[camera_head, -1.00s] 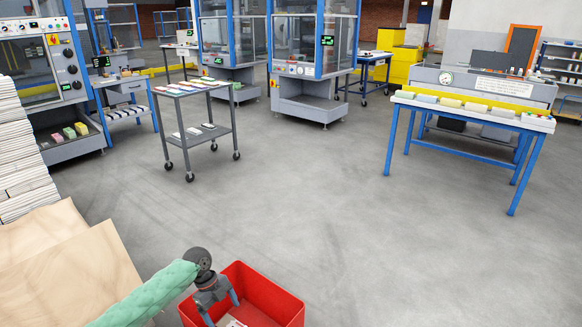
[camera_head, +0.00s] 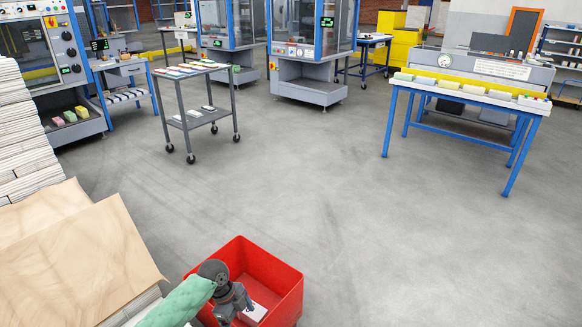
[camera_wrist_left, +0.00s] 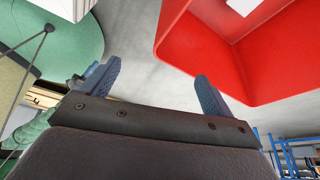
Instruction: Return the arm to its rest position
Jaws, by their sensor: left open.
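My left arm in a green sleeve comes in from the bottom of the head view. My left gripper (camera_head: 236,310) appears over the near left part of a red bin (camera_head: 286,278). In the left wrist view the gripper (camera_wrist_left: 158,82) shows two blue-grey fingers spread apart with nothing between them. The red bin fills the upper right of that view (camera_wrist_left: 225,62), beside the right finger. A white flat item (camera_head: 254,313) lies in the bin, partly hidden by the gripper; it also shows at the top of the wrist view (camera_wrist_left: 243,5). My right gripper is in neither view.
Stacked newspapers (camera_head: 25,135) and a brown sheet-covered stack (camera_head: 85,250) stand at the left. A grey wheeled cart (camera_head: 205,118) and a blue-legged table (camera_head: 460,100) stand farther off. Machines line the back. The grey floor between is clear.

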